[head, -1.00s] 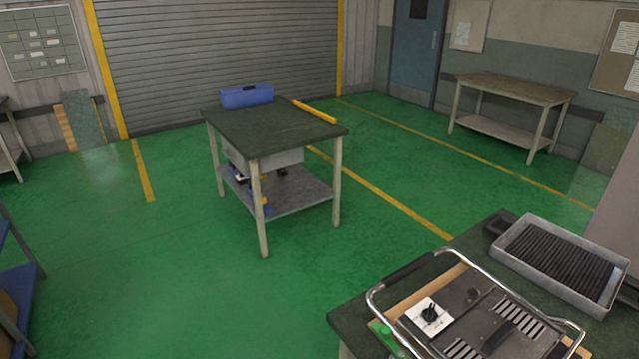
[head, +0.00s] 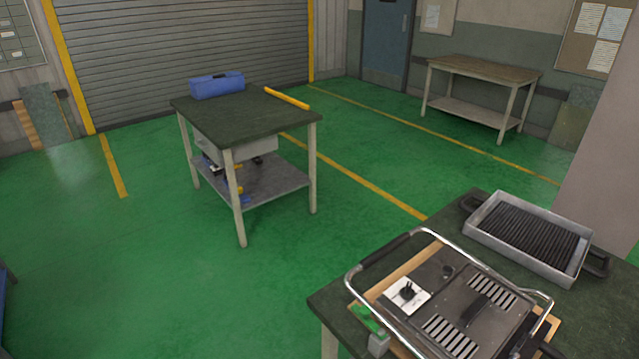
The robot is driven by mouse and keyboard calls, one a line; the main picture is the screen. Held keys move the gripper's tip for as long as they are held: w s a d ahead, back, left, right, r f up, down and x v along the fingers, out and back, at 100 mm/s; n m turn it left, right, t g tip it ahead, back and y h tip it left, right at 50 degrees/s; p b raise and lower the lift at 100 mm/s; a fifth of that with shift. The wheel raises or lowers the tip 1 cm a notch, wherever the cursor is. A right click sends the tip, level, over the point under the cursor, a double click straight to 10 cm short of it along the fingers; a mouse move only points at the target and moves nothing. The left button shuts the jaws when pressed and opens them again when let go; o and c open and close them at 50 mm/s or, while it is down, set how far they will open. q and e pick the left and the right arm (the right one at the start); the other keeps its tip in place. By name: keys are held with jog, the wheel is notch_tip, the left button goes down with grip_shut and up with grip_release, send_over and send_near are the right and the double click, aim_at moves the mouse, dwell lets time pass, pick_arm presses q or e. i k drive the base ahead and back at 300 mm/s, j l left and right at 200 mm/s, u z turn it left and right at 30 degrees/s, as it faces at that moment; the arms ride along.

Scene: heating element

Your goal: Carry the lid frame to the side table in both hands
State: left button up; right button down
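What looks like the lid frame is a dark metal housing with slots (head: 447,292) and a bent chrome tube (head: 480,267) around it. It lies on a wooden board (head: 398,272) on the dark-topped bench (head: 335,296) at the lower right. A white plate with a black knob (head: 407,293) sits on it. A green-topped table (head: 255,117) stands mid-floor, and another table (head: 485,80) stands by the back wall; I cannot tell which is the side table. Neither of my grippers can be made out.
A metal tray with a black ribbed plate (head: 528,237) sits behind the housing on the bench. A blue toolbox (head: 217,86) and a yellow bar (head: 286,98) lie on the middle table. Green floor (head: 130,270) is open on the left and between the tables.

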aim_at(242, 113)
jog(key=i+j, duration=0.2)
jog(key=j, duration=0.15)
jog(key=i+j, duration=0.2)
jog(key=j, duration=0.15)
jog(key=i+j, duration=0.2)
jog(key=j, duration=0.15)
